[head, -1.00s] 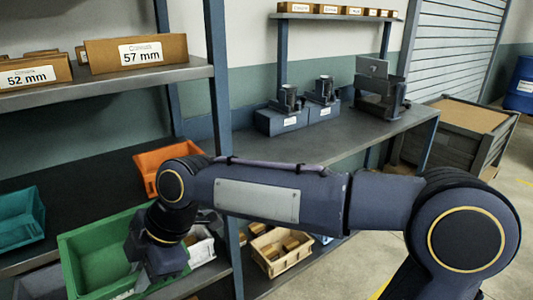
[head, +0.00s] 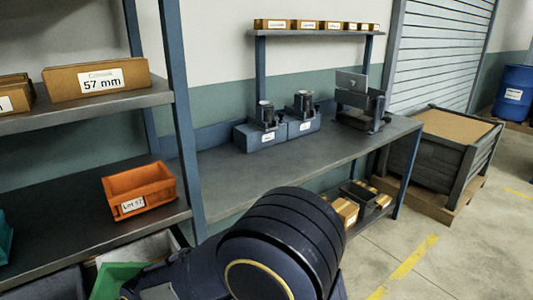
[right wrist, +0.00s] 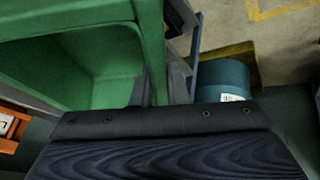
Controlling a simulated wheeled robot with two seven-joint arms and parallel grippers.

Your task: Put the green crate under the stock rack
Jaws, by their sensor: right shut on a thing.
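The green crate (head: 117,281) shows only as a small part at the bottom left of the head view. In the right wrist view the green crate (right wrist: 85,60) is large at the upper left, with its inner wall and rim showing. My right gripper (right wrist: 150,108) is shut on it at the near side; the fingertips are mostly hidden by the dark gripper body. In the head view my right arm covers the bottom middle. The rack (head: 180,120) with labelled boxes stands at the left; its lowest part is out of view. My left gripper is not in view.
An orange bin (head: 140,188) sits on the rack's lower shelf. Whitish and grey bins lie lower, partly hidden. A workbench (head: 290,165) with fixtures stands right of the rack, with boxes below. A wooden crate (head: 430,165) stands farther right. Open floor (head: 450,240) lies at lower right.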

